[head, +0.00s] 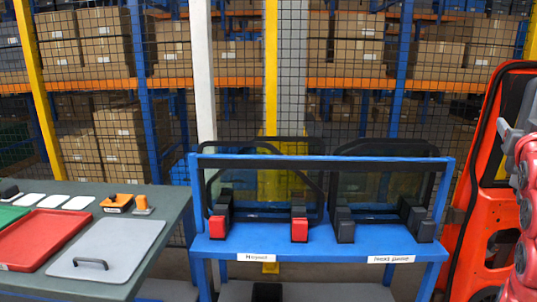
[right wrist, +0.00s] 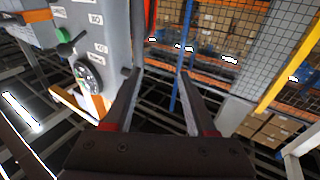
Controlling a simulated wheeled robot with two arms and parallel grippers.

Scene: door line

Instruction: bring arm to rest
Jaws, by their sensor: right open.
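My right gripper (right wrist: 160,72) is open and empty in the right wrist view. Its two dark fingers point away from the camera with a clear gap between them, and nothing is between the tips. In the head view, red and grey arm parts that look like mine stand at the far right edge, in front of the orange-red door panel (head: 487,150); the finger gap cannot be made out there. My left gripper is in neither view.
A blue stand (head: 320,247) holds dark-framed glass panes. A table (head: 180,197) at left bears a red tray (head: 42,238), a grey lid (head: 110,250) and orange tools. A grey machine with a dial (right wrist: 90,75) is left of my right gripper. Mesh fence and box shelves lie behind.

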